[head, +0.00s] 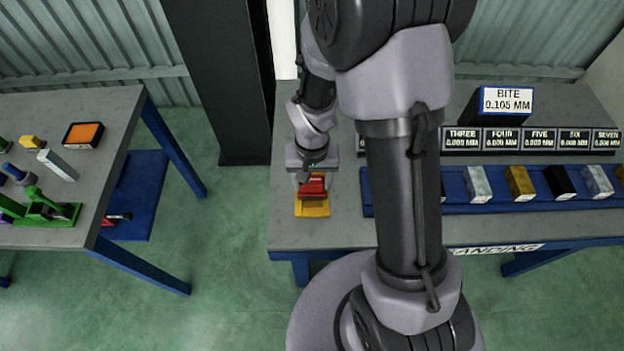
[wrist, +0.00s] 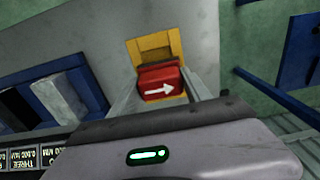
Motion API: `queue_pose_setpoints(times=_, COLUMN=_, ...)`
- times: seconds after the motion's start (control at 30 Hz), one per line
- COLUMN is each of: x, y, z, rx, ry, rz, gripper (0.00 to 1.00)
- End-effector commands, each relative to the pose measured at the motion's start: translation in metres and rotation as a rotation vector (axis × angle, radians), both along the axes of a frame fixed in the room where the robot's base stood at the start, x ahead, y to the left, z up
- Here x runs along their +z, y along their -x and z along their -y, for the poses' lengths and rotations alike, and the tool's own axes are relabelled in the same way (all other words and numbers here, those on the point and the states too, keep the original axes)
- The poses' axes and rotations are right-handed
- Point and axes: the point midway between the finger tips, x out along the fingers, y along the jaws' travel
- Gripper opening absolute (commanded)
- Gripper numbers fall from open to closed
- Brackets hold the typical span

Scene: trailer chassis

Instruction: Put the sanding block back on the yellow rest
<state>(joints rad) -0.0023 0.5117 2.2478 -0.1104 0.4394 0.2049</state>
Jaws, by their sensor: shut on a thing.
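The sanding block (head: 312,187) is red, and its top bears a white arrow in the wrist view (wrist: 161,84). My gripper (head: 311,180) is shut on it, with one finger on each side. The yellow rest (head: 312,209) lies on the grey bench near its left front corner. In the wrist view the rest (wrist: 153,46) shows beyond the block, with a darker middle patch. The block overlaps part of the rest in both views. I cannot tell whether the block touches the rest or hangs just above it.
A blue tray (head: 430,207) with several coloured blocks lies right of the rest. A display reading 0.105 MM (head: 506,100) and numbered labels stand behind it. A second table (head: 100,165) with tools stands at the left, across a gap. My arm hides part of the bench.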

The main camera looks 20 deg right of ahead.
Motion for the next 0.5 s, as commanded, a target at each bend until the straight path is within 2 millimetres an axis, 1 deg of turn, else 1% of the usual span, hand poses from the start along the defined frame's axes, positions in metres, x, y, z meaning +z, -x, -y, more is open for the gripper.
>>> queue_pose_setpoints(times=0.03, x=-0.001, y=0.000, z=0.000, rx=0.000, ry=0.000, rz=0.000, gripper=0.60)
queue_pose_setpoints(times=0.1, x=-0.001, y=0.000, z=0.000, rx=0.000, ry=0.000, rz=0.000, gripper=0.74)
queue_pose_setpoints(times=0.13, x=0.000, y=0.000, z=0.000, rx=0.000, ry=0.000, rz=0.000, gripper=0.78)
queue_pose_setpoints(times=0.4, x=0.000, y=0.000, z=0.000, rx=0.000, ry=0.000, rz=0.000, gripper=0.78)
queue_pose_setpoints(times=0.47, x=0.005, y=0.000, z=0.000, rx=0.000, ry=0.000, rz=0.000, gripper=0.78)
queue_pose_setpoints(times=0.5, x=0.011, y=0.000, z=0.000, rx=0.000, ry=0.000, rz=0.000, gripper=0.78)
